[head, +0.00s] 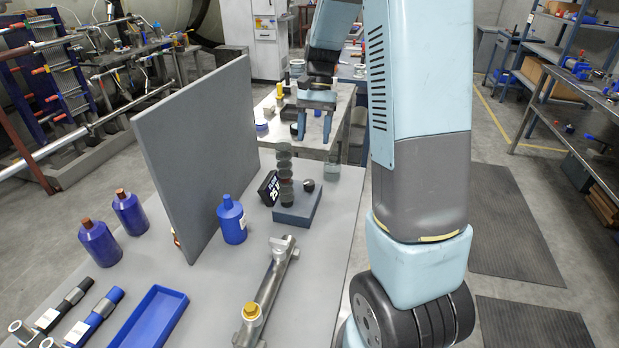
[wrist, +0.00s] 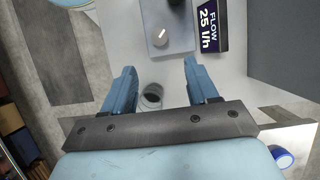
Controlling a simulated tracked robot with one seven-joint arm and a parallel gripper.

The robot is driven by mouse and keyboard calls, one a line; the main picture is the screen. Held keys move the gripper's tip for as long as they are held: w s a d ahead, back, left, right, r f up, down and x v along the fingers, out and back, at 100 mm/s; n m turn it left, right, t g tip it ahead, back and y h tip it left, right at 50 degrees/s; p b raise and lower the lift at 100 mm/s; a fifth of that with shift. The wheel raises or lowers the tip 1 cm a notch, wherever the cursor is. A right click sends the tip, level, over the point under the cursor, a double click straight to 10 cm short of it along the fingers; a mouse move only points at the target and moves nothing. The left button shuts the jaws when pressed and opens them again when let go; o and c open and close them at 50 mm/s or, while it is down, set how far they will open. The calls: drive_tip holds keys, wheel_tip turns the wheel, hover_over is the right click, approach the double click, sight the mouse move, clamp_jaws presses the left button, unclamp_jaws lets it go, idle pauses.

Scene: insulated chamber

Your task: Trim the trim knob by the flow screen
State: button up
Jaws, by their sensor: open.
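The trim knob (head: 308,185) is a small dark knob on a blue-grey block (head: 312,213) on the near table. The flow screen (head: 269,188) is a black tilted plate beside the block. In the wrist view the screen (wrist: 209,28) reads "FLOW 25 l/h". My gripper (head: 315,133) is open and empty, beyond the block. In the wrist view the knob lies ahead of the gap between my fingertips (wrist: 160,68), apart from both.
A ribbed dark column (head: 285,172) stands by the knob. A tall grey panel (head: 200,150), blue bottle (head: 232,222), metal pipe fitting (head: 270,285) and blue tray (head: 150,315) occupy the table.

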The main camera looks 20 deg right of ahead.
sight(309, 182)
drive_tip(key=x, duration=1.2)
drive_tip(key=shift+f, duration=0.2)
